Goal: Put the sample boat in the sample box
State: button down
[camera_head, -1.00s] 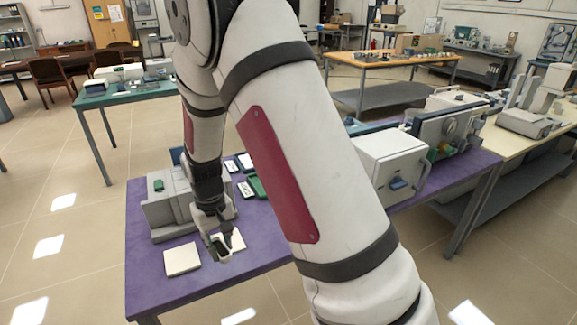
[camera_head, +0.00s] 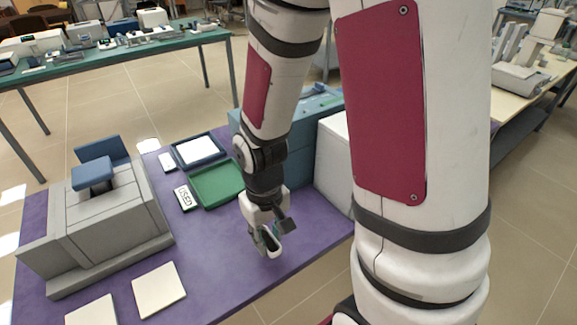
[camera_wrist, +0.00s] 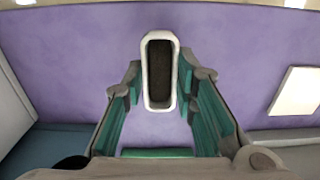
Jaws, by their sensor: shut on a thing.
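The sample boat is a small white oblong dish (camera_wrist: 146,72) with a dark inside. It sits between the two fingers of my gripper (camera_head: 267,236), which is shut on it, above the purple table. In the wrist view the boat points away from me, with its far end beyond the fingertips. A green open tray (camera_head: 216,186) and a dark blue tray (camera_head: 218,153) with a white inside lie left of my gripper, apart from it. A card reading "USED" (camera_head: 185,198) lies beside the green tray. I cannot tell which of these is the sample box.
A grey instrument (camera_head: 110,220) stands at the left of the purple table (camera_head: 225,285). Two pale square plates (camera_head: 159,290) lie in front of it. A white and blue furnace-like unit (camera_head: 332,165) stands close right of my gripper, partly behind my arm.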

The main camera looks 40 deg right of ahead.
jog(key=w+d, duration=0.1)
jog(key=w, duration=0.4)
jog(key=w+d+f, duration=0.1)
jog(key=w, duration=0.4)
jog(key=w+d, duration=0.1)
jog(key=w, duration=0.4)
jog(key=shift+w+f, duration=0.1)
jog(key=shift+f, duration=0.15)
jog(key=shift+f+b, duration=0.3)
jog(key=shift+f, duration=1.45)
jog(key=shift+f, duration=0.1)
jog(key=c, duration=1.3)
grip_release()
